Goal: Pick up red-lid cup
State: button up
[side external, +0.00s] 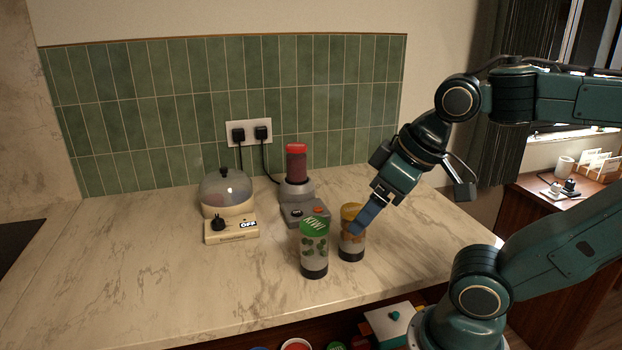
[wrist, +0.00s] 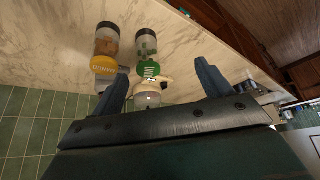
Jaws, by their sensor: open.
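The red-lid cup (side external: 296,164) stands upright on a grey blender base (side external: 305,212) near the tiled wall. Its contents look dark red. My gripper (side external: 366,222) points down and left, to the right of and nearer the camera than the red-lid cup. In the side view its finger overlaps the right edge of the yellow-lid cup (side external: 351,240); whether they touch I cannot tell. The wrist view shows my gripper (wrist: 163,88) open, with no cup held between the fingers. I cannot make out the red-lid cup there.
A green-lid cup (side external: 314,250) marked KIWI stands left of the yellow-lid cup. A cream cooker with a clear dome (side external: 228,192) stands left of the blender. Plugs and cables (side external: 262,134) hang from the wall socket. The marble counter (side external: 130,270) is clear at left.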

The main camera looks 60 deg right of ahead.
jog(key=w+d+r+m+g, duration=0.1)
jog(key=w+d+r+m, duration=0.35)
jog(key=w, duration=0.45)
jog(key=w+d+r+m+g, duration=0.2)
jog(key=w+d+r+m, duration=0.3)
jog(key=w, duration=0.5)
jog(key=m+g, duration=0.3)
jog(key=m, duration=0.4)
send_near(297, 145)
jog(key=shift+s+a+f, duration=0.1)
jog(key=shift+s+a, duration=0.15)
jog(key=shift+a, duration=0.1)
jog(key=shift+d+f, duration=0.25)
jog(key=shift+d, duration=0.1)
jog(key=shift+f, duration=0.1)
jog(key=shift+w+f, duration=0.1)
jog(key=shift+f, duration=4.1)
